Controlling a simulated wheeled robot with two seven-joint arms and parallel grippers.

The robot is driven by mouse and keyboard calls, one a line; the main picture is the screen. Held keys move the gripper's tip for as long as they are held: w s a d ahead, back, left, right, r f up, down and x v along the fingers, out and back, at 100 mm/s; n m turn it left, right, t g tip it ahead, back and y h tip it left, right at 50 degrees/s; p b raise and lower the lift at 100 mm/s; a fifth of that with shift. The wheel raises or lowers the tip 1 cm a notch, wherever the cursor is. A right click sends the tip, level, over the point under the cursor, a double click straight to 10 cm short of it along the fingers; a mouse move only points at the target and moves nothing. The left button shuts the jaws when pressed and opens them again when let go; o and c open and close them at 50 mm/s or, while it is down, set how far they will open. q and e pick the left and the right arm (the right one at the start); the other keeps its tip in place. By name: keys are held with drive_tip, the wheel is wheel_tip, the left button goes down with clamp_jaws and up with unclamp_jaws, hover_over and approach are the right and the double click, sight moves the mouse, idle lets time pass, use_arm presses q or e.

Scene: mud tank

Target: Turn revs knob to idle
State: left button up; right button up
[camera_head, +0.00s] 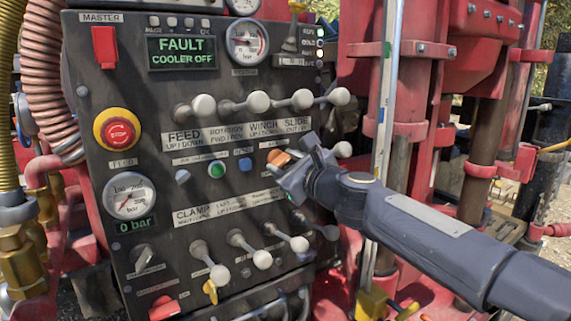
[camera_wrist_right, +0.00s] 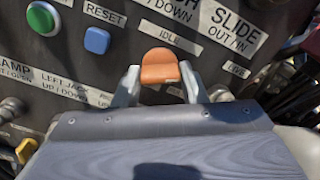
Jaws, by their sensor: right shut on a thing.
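The revs knob is the orange knob (camera_wrist_right: 160,66) on the dark control panel, below a label reading IDLE (camera_wrist_right: 172,38). It also shows in the head view (camera_head: 279,157), partly covered by my right gripper (camera_head: 291,170). In the right wrist view the two fingers of my right gripper (camera_wrist_right: 160,83) stand one on each side of the knob, and the gripper is shut on it. The knob's wide face shows above the fingertips; its base and any pointer mark are hidden. My left gripper is not in view.
Near the knob are a green button (camera_head: 216,170), a blue RESET button (camera_wrist_right: 97,40) and a row of white-balled levers (camera_head: 258,102) above. More levers (camera_head: 262,259) stick out below. A red emergency stop (camera_head: 121,132) is at left. A screen (camera_head: 182,53) reads FAULT, COOLER OFF.

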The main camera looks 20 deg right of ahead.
drive_tip(key=shift+n, duration=0.3)
drive_tip(key=n+b, duration=0.1)
drive_tip(key=n, duration=0.4)
drive_tip(key=shift+f+n, duration=0.1)
drive_tip(key=shift+n, duration=0.2)
drive_tip(key=n, duration=0.6)
drive_tip(key=shift+b, duration=0.35)
drive_tip(key=o, duration=1)
drive_tip(key=shift+s, duration=0.1)
drive_tip(key=s+d+b, duration=0.1)
drive_tip(key=s, duration=0.6)
drive_tip(key=shift+s, duration=0.3)
